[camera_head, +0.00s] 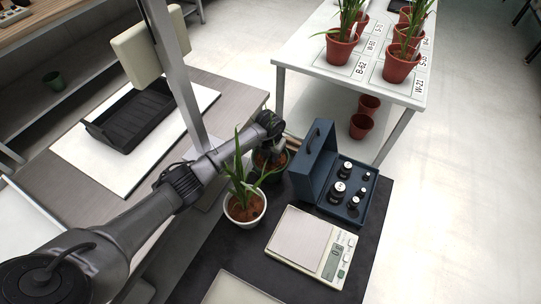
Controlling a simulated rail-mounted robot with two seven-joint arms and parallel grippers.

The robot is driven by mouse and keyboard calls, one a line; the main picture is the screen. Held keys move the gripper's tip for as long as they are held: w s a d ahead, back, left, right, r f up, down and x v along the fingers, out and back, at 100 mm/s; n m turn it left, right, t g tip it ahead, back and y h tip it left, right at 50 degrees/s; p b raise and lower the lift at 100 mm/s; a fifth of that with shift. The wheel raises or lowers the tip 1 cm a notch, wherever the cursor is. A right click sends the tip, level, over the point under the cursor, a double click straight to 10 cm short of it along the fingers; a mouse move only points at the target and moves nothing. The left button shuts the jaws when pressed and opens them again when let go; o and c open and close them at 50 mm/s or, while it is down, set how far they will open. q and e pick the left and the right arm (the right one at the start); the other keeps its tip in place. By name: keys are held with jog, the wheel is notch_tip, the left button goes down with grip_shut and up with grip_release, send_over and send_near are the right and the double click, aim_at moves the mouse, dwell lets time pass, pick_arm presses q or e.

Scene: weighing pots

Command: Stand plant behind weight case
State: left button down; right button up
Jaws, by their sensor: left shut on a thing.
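The weight case (309,182) is a blue box with its lid raised, standing on the dark bench top, with several black weights (341,187) in it. My left gripper (276,145) is at the far edge of the bench, left of the case lid. It is shut on a dark pot (273,176) with brown soil, apparently at its rim; the fingertips are partly hidden. A leafy plant in a white pot (245,212) stands just in front, and its leaves overlap the dark pot. I cannot tell whether the dark pot touches the bench. My right gripper is not in view.
A digital scale (301,236) stands in front of the case. A white table (300,58) with red potted plants (341,50) is behind. A black tray (133,120) lies on the left table. A grey post (176,70) rises behind my left arm.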

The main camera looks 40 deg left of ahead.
pick_arm(q)
jog(key=shift+w+a, duration=0.1)
jog(key=shift+w, duration=0.05)
jog(key=c, duration=1.3)
grip_release()
jog(key=shift+f, duration=0.15)
jog(key=o, duration=0.5)
jog(key=shift+c, duration=0.2)
jog(key=shift+r, duration=0.4)
notch_tip(320, 180, up, 10)
jog(key=p, duration=0.3)
jog(key=shift+f, duration=0.15)
jog(key=shift+r+p, duration=0.5)
jog(key=shift+r, duration=0.5)
